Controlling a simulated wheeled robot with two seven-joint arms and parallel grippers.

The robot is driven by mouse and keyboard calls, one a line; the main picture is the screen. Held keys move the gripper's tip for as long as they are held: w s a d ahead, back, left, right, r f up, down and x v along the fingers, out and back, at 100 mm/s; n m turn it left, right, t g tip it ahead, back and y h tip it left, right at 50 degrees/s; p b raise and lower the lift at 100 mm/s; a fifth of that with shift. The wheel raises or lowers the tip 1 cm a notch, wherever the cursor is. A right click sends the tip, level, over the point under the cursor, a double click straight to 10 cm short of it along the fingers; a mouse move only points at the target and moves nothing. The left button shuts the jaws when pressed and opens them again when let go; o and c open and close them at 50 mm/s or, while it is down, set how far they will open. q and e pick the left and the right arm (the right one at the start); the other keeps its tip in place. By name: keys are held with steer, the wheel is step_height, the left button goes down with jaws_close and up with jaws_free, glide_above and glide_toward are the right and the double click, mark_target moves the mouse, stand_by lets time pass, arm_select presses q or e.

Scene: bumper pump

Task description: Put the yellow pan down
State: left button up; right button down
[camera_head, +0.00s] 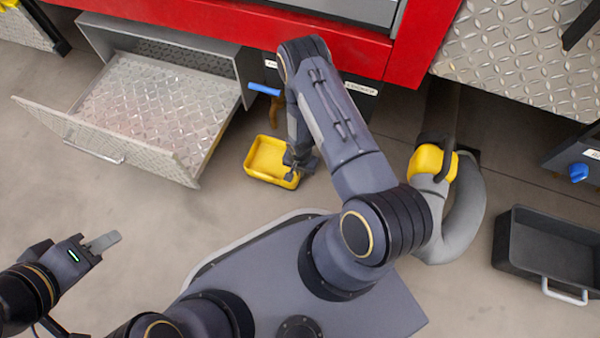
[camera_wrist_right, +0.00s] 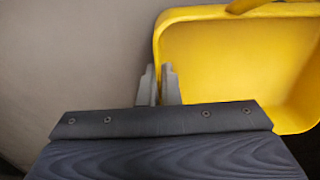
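The yellow pan (camera_head: 262,158) is a shallow rectangular tray below the red cabinet front, just right of the open drawer. Its inside also fills the upper right of the right wrist view (camera_wrist_right: 235,60). My right gripper (camera_head: 293,172) is at the pan's right edge in the head view. In the wrist view its two fingers (camera_wrist_right: 158,88) are close together on either side of the pan's wall, shut on it. Whether the pan touches the floor cannot be told. My left gripper (camera_head: 103,242) is at the lower left, away from the pan; its finger gap is hidden.
An open metal drawer (camera_head: 150,110) juts out left of the pan. A blue-handled lever (camera_head: 264,89) sticks out above the pan. A black tray (camera_head: 555,250) with a light handle lies at the right. Floor is clear below the drawer.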

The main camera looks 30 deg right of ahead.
steer(key=shift+f, duration=0.15)
steer(key=shift+f, duration=0.1)
steer(key=c, duration=2)
jaws_free()
steer(key=shift+c, duration=0.2)
steer(key=o, duration=0.4)
